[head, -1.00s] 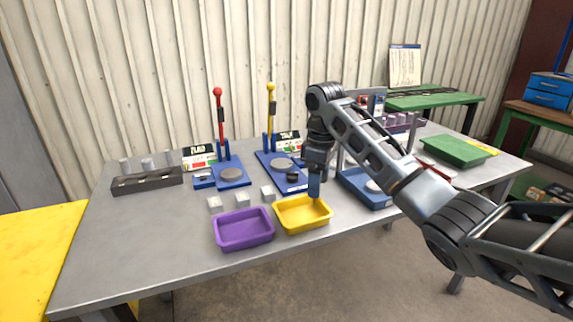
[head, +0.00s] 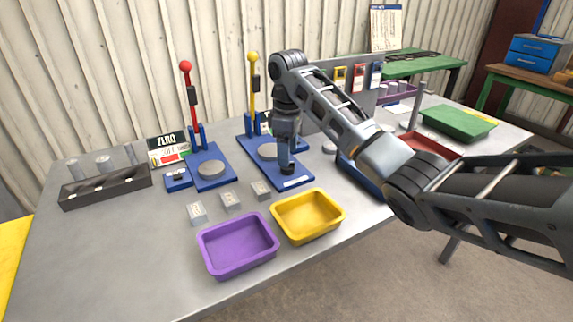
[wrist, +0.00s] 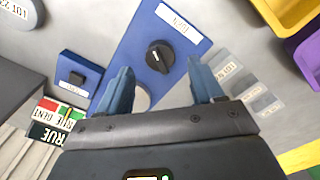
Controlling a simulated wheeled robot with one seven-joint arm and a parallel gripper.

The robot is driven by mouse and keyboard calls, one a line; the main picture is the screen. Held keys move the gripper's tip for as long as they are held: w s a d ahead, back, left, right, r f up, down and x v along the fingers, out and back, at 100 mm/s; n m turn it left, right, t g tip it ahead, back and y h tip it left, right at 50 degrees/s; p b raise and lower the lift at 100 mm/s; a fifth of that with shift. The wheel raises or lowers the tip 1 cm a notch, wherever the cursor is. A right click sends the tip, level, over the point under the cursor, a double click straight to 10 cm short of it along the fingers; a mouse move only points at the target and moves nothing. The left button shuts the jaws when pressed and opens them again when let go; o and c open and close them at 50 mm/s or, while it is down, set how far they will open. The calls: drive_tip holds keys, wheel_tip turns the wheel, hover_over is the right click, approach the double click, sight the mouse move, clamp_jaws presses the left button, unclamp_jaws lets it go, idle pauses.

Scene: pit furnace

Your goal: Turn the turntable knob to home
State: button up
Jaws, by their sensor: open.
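The black turntable knob (wrist: 160,56) stands on the blue base of the yellow-lever press, with a white mark on its top. A white label (wrist: 180,22) lies beside it on the base. In the wrist view the knob is just ahead of the gap between the fingers of my gripper (wrist: 163,86), with no contact visible. The pale round plate (wrist: 141,101) is partly hidden behind my gripper. In the head view my gripper (head: 286,165) points down over the blue base (head: 297,182), open and empty. The mark's exact setting is hard to read.
A red-lever press with its blue base (head: 211,182) stands left. Several grey blocks (head: 231,201) lie in front, beside the purple tray (head: 238,246) and yellow tray (head: 307,216). A dark rack (head: 105,186) is far left. The front-left tabletop is clear.

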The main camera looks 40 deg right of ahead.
drive_tip(key=shift+f, duration=2)
drive_tip(key=shift+c, duration=0.2)
drive_tip(key=c, duration=1)
